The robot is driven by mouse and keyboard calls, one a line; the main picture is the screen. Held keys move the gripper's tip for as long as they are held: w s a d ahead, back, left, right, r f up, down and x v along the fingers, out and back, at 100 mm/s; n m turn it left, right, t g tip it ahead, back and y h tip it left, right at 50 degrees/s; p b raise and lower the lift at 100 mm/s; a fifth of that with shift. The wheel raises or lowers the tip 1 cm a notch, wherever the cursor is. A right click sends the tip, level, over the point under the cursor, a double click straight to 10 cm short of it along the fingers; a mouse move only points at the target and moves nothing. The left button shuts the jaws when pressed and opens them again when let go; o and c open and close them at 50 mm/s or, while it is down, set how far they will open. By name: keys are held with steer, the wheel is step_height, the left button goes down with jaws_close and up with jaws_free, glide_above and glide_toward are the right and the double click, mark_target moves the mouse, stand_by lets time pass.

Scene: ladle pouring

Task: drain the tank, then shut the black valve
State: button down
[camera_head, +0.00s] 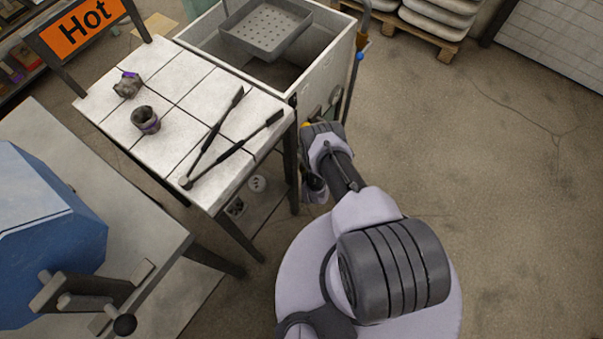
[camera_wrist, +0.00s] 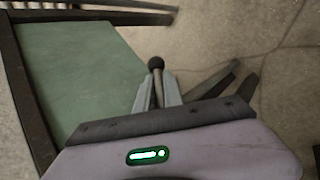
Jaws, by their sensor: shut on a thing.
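The tank (camera_head: 318,72) is a pale open box at the top middle in the head view. A grey perforated basket (camera_head: 266,30) sits over its opening. I cannot tell whether liquid is inside. My gripper (camera_head: 308,128) is low at the tank's near right corner, where its fingers are mostly hidden. In the wrist view my gripper (camera_wrist: 157,92) is shut on a thin lever with a dark ball end, which looks like the black valve's handle (camera_wrist: 156,63). The valve's body is hidden, and its setting cannot be told.
A blue machine (camera_head: 45,235) stands at lower left. A pallet (camera_head: 425,35) is at the back. The floor at right is clear.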

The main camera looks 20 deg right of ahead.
steer(key=shift+s+d+r+t+h+b, duration=0.1)
steer(key=shift+d+t+h+b, duration=0.25)
steer(key=shift+h+b, duration=0.15)
steer(key=shift+s+d+r+t+h+b, duration=0.1)
steer(key=shift+d+t+h+b, duration=0.25)
steer(key=shift+h+b, duration=0.15)
steer(key=shift+w+d+r+t+h+b, duration=0.1)
steer(key=shift+d+r+t+h+b, duration=0.05)
steer(key=shift+r+t+h+b, duration=0.4)
steer(key=shift+n, duration=0.3)
steer(key=c, duration=1.2)
jaws_free()
steer(key=shift+d, duration=0.25)
steer(key=shift+a, duration=0.1)
steer(key=shift+w, duration=0.1)
